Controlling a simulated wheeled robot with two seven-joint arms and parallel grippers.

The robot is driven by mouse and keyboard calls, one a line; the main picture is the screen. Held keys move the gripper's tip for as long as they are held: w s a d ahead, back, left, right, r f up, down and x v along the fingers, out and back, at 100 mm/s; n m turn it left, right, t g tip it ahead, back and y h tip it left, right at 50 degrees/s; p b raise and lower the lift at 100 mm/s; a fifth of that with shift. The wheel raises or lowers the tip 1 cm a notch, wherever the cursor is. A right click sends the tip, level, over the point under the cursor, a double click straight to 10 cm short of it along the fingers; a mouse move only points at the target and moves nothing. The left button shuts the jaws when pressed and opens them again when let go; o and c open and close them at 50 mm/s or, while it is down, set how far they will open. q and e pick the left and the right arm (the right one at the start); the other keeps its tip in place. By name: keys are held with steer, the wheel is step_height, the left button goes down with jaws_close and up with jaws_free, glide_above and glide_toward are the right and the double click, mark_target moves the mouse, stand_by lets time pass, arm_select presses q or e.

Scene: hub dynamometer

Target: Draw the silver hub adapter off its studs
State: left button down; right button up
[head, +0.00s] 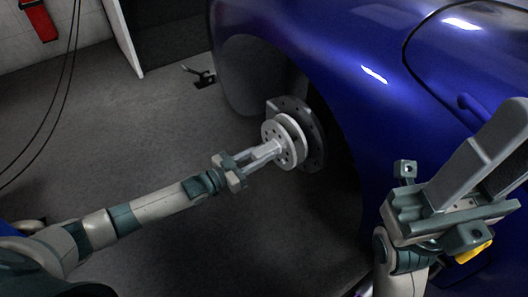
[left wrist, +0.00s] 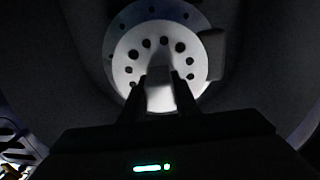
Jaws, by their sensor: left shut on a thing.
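The silver hub adapter (head: 270,130) is a round, light flange with a ring of holes and a central stub. It stands at the wheel hub of the blue car, in front of a darker disc (head: 312,128). My left gripper (head: 270,151) reaches in from the left, shut on the stub. In the left wrist view the adapter's flange (left wrist: 150,48) faces me, with my two fingers (left wrist: 159,88) on either side of the stub. The studs cannot be made out, and whether the flange touches the disc is unclear. My right gripper (head: 490,160) is raised at the right, away from the adapter.
The blue car body (head: 350,50) arches over the hub, with its fender close above and to the right. A dark block (left wrist: 213,55) sits beside the disc. The grey floor (head: 140,130) left of the hub is mostly clear. Dark cables (head: 66,80) hang at far left.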

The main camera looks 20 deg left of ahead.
mark_target(254, 157)
arm_select(q)
steer(key=shift+r+p+v, duration=0.1)
steer(key=shift+p+v, duration=0.3)
steer(key=shift+v, duration=0.45)
steer(key=shift+r+p+v, duration=0.15)
steer(key=shift+p+v, duration=0.25)
steer(key=shift+v, duration=0.4)
steer(key=shift+s+a, duration=0.2)
